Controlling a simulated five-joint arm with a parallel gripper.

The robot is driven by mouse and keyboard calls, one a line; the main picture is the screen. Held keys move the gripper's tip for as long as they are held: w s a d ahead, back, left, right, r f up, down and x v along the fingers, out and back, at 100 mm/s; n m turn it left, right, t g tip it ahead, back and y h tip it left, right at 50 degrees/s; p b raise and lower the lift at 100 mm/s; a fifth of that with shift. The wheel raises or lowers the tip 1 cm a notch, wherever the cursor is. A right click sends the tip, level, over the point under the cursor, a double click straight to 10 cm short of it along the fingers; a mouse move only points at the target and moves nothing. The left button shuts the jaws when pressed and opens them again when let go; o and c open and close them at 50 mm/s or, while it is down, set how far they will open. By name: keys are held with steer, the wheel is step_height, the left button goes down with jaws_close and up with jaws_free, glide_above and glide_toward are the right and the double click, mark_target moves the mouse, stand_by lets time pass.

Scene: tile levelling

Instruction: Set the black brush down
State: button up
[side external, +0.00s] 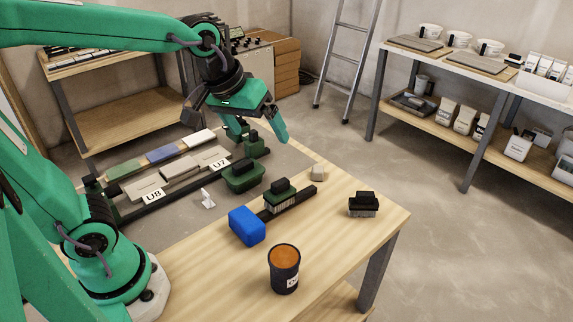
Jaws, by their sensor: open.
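The black brush (363,206) stands on the wooden table near its right corner, with its black handle up and greyish bristles down on the tabletop. My gripper (258,130) is open, with its green fingers apart and pointing down. It is up and to the left of the brush in the picture, well clear of it. I see nothing held between the fingers, though this view does not show the gap fully.

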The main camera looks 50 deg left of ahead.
steer(key=s+a+f+m, duration=0.1)
steer(key=s+a+m, duration=0.2)
steer(key=s, duration=0.7)
steer(key=shift+s+f+m+t+y, duration=0.15)
steer(key=shift+m+t+y, duration=0.15)
steer(key=shift+m, duration=0.1)
steer(key=shift+a, duration=0.1)
stand_by(0.5)
